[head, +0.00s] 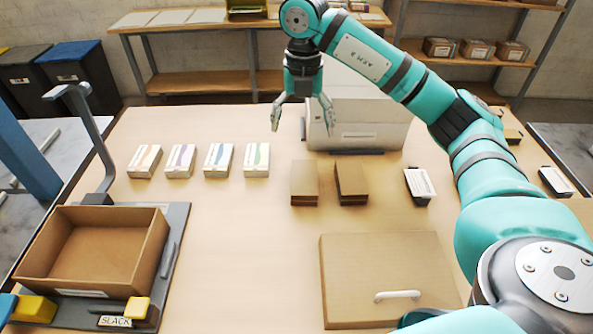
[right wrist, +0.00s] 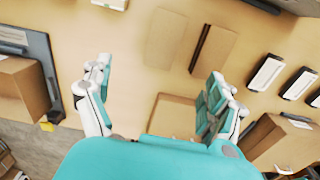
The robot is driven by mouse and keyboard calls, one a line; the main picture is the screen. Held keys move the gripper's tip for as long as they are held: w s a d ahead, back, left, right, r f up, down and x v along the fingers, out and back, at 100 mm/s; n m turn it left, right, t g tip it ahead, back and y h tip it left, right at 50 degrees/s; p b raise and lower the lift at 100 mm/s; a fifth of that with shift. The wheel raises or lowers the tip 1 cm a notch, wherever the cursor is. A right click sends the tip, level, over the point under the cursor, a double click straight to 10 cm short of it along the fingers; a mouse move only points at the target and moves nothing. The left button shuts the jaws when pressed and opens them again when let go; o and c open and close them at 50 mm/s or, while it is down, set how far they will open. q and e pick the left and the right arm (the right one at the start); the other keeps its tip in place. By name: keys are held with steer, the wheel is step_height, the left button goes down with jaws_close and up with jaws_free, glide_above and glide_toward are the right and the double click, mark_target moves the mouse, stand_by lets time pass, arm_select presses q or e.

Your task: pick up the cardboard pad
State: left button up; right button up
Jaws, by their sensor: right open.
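Two small flat brown cardboard pads lie side by side on the table in the head view, a left one (head: 305,183) and a right one (head: 351,182). I cannot tell which is the task's pad. They also show in the right wrist view, the left one (right wrist: 165,38) and the right one (right wrist: 213,48), beyond the fingertips. My right gripper (head: 302,112) points down with its fingers spread, empty, above the table and behind the pads in the head view. It touches neither pad. My left gripper is not in view.
A large brown board (head: 385,265) with a white handle lies at the front. An open box (head: 100,212) stands on a grey fixture at left. Several white packets (head: 256,160) lie in a row. A white machine (head: 368,125) stands behind.

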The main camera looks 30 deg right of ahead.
steer(key=p, duration=0.1)
glide_above(305, 176)
step_height(305, 176, down, 6)
steer(key=r, duration=0.1)
steer(key=f, duration=0.2)
steer(key=a+f+p, duration=0.1)
steer(key=f, duration=0.1)
steer(key=shift+s+f, duration=0.15)
steer(key=shift+f, duration=0.35)
steer(key=f+p, duration=0.1)
steer(key=f, duration=0.1)
steer(key=d+f, duration=0.1)
steer(key=f, duration=0.2)
steer(key=shift+p, duration=0.4)
steer(key=shift+f, duration=0.2)
steer(key=shift+w, duration=0.2)
steer(key=c, duration=1.1)
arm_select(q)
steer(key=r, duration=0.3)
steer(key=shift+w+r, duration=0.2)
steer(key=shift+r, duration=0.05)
arm_select(e)
steer(key=shift+r, duration=0.1)
